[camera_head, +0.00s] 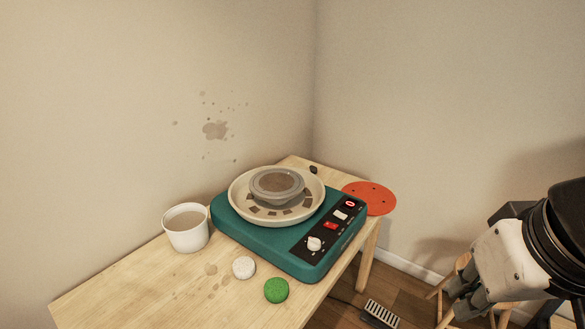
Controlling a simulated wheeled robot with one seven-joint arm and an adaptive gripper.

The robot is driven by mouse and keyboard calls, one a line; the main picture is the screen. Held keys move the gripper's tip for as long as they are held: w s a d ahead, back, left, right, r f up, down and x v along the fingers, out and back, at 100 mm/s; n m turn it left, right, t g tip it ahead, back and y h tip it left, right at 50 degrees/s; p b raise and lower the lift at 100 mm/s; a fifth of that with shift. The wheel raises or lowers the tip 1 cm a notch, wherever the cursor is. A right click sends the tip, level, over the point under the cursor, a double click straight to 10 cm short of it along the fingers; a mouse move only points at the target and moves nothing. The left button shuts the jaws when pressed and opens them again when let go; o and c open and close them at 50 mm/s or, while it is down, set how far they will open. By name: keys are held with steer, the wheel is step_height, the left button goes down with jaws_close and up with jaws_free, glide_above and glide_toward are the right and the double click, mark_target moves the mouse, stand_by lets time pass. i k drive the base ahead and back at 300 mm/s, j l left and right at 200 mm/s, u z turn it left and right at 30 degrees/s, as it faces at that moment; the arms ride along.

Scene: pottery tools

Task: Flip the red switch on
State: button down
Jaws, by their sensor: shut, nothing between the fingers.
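The red switch (331,225) is on the black control panel of a teal pottery wheel (240,236), which stands on a wooden table. A white rocker (341,215) and a small lit red display (350,204) sit above it on the panel, and a white knob (314,243) sits below it. Whether the switch is on or off is too small to tell. My gripper (452,303) is shut and empty at the lower right. It is off the table's right side, well apart from the switch.
A white cup (186,229) stands left of the wheel. A white sponge (243,267) and a green sponge (276,290) lie in front. A red disc (370,198) is at the table's right edge. A pedal (381,313) lies on the floor. Walls stand behind.

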mark_target(328, 225)
steer(key=i+l+u, duration=0.2)
steer(key=l, duration=0.15)
steer(key=i+l+u, duration=0.2)
steer(key=l, duration=0.15)
steer(key=i+l+u, duration=0.2)
steer(key=l, duration=0.2)
steer(key=k+j, duration=0.05)
